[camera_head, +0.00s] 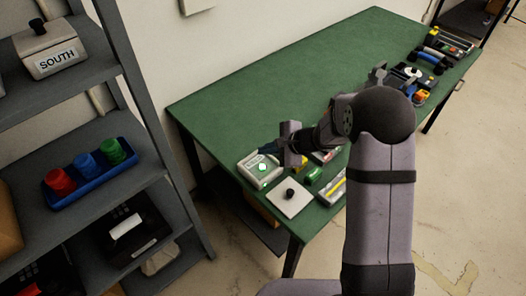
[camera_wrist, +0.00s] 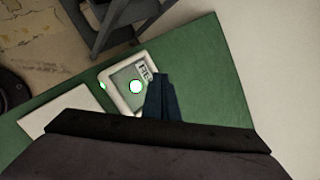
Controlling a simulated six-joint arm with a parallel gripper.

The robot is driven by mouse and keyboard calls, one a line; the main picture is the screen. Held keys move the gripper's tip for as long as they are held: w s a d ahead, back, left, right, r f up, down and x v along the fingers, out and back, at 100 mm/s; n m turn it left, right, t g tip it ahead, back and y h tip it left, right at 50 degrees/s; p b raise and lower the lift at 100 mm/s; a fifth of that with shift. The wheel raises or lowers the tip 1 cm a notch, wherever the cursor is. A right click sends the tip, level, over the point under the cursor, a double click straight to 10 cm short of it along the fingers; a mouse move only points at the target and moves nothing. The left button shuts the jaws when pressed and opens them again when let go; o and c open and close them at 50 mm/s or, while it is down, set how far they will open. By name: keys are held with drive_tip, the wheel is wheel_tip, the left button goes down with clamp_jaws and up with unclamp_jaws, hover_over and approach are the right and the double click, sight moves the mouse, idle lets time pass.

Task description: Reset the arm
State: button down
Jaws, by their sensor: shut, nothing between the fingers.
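My gripper (camera_head: 268,147) is over the near left end of the green table (camera_head: 300,75), just above and beside a pale box (camera_head: 252,178) with a glowing round button and a small label. In the wrist view my gripper's dark blue fingers (camera_wrist: 160,85) are together and empty. The pale box (camera_wrist: 116,85) shows to their left, its button lit green. I cannot tell whether the fingertips touch the box. My arm comes in from the lower right and bends over the table, hiding part of its right side.
A white plate with a black knob (camera_head: 290,199) and a green item (camera_head: 313,175) are near the box. Tools (camera_head: 432,62) line the far right end. A shelf at left holds a box marked SOUTH (camera_head: 47,52) and a blue tray (camera_head: 98,188). The table's middle is clear.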

drive_tip(key=s+f+n+g, duration=0.1)
drive_tip(key=s+f+n, duration=0.1)
drive_tip(key=s, duration=0.2)
drive_tip(key=s+d+f+n+g+h, duration=0.1)
drive_tip(key=s+f+g, duration=0.1)
drive_tip(key=s, duration=0.2)
drive_tip(key=s+d+f+n+g, duration=0.1)
drive_tip(key=s+f+n+g, duration=0.1)
drive_tip(key=s, duration=0.3)
drive_tip(key=shift+n, duration=0.3)
drive_tip(key=s+d+r+n+g+h, duration=0.25)
drive_tip(key=s+d+n, duration=0.25)
drive_tip(key=s+d, duration=0.3)
drive_tip(key=s+d+r+n+g+h, duration=0.1)
drive_tip(key=s+d+r+n+h, duration=0.3)
drive_tip(key=s, duration=0.6)
drive_tip(key=w+r+t, duration=0.1)
drive_tip(key=d+r+t, duration=0.1)
drive_tip(key=r, duration=0.1)
drive_tip(key=w+d+r+n+t, duration=0.1)
drive_tip(key=shift+w+d+r+t, duration=0.25)
drive_tip(key=shift+w, duration=0.05)
